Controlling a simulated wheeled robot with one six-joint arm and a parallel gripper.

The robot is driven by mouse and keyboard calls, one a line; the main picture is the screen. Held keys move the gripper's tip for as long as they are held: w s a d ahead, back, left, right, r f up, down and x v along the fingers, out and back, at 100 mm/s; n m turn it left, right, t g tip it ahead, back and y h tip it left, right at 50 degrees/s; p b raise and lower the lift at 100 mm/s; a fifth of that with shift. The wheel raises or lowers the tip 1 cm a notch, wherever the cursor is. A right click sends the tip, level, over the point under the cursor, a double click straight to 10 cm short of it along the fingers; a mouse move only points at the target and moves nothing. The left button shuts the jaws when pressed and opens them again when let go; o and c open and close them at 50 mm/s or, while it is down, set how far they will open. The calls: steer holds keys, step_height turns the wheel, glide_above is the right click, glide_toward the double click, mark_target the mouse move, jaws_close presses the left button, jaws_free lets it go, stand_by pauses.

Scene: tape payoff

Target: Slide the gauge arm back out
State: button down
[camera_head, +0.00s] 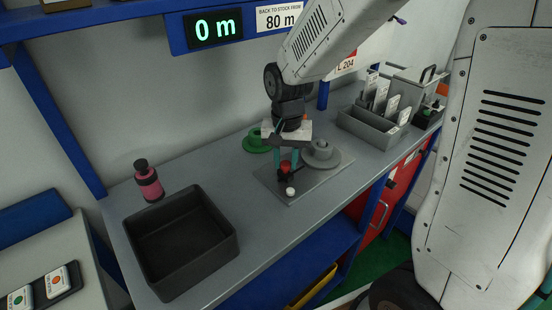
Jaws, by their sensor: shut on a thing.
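My gripper (286,171) points down over the grey plate (315,187) on the bench, its two teal fingers on either side of a small red piece (286,167). It is shut on this red piece, which looks like part of the gauge arm. A white round knob (290,191) sits just in front of it, near the plate's front edge. Whether the knob joins the red piece is too small to tell. A grey spool (321,155) stands right of the fingers and a green spool (256,141) behind left. The fingers and wrist hide part of the gauge.
A black open bin (180,235) and a pink-and-black bottle (149,182) stand at the left. A grey divided tray (372,129) holds cards at the back right. A display (213,28) above reads 0 m. The bench between bin and plate is clear.

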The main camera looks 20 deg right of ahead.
mark_target(285, 165)
steer(key=c, duration=1.1)
jaws_free()
steer(key=shift+s+a, duration=0.1)
steer(key=shift+a, duration=0.2)
steer(key=shift+c, duration=0.2)
steer(key=shift+d, duration=0.1)
steer(key=shift+r, duration=0.15)
step_height(285, 165, up, 8)
steer(key=shift+f, duration=0.25)
